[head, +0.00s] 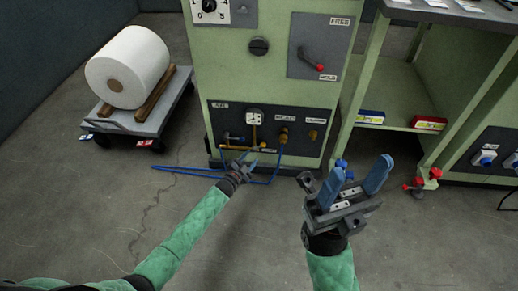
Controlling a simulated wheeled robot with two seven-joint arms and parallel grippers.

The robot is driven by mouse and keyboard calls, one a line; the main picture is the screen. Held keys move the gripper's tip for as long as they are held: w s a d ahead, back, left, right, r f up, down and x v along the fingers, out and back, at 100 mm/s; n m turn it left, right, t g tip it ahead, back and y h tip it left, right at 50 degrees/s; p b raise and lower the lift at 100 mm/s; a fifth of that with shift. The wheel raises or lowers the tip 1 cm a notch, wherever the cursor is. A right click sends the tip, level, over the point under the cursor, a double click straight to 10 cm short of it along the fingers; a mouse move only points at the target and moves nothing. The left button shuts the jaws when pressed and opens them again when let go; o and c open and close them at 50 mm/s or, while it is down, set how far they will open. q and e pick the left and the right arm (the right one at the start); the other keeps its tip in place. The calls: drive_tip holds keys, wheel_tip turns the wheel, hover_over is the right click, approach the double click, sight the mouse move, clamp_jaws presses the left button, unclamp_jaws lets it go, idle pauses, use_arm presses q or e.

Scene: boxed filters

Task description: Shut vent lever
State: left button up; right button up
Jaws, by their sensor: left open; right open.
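A dark lower panel (218,110) on the green machine carries a small white gauge (254,117), brass pipework and valve fittings. A blue-handled valve (234,137) sits at the gauge's lower left. A small label (269,150) sits below the pipework; its text is too small to read surely, so I cannot tell which fitting is the vent lever. My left gripper (245,160) is open and empty in front of the panel's lower edge, just below the pipework. My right gripper (357,175) is open and empty, with blue fingers raised, right of the machine and nearer to me.
A red-knobbed lever (313,59) is on the upper panel marked FREE and HOLD. Blue hose (185,171) lies on the floor by the machine. A cart (150,123) with a white roll (128,66) stands left. A green bench (393,95) stands right. The front floor is clear.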

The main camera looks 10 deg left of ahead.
use_arm(q)
drive_tip(key=b+x, duration=0.2)
drive_tip(key=x, duration=0.6)
drive_tip(key=shift+s, duration=0.1)
clamp_jaws()
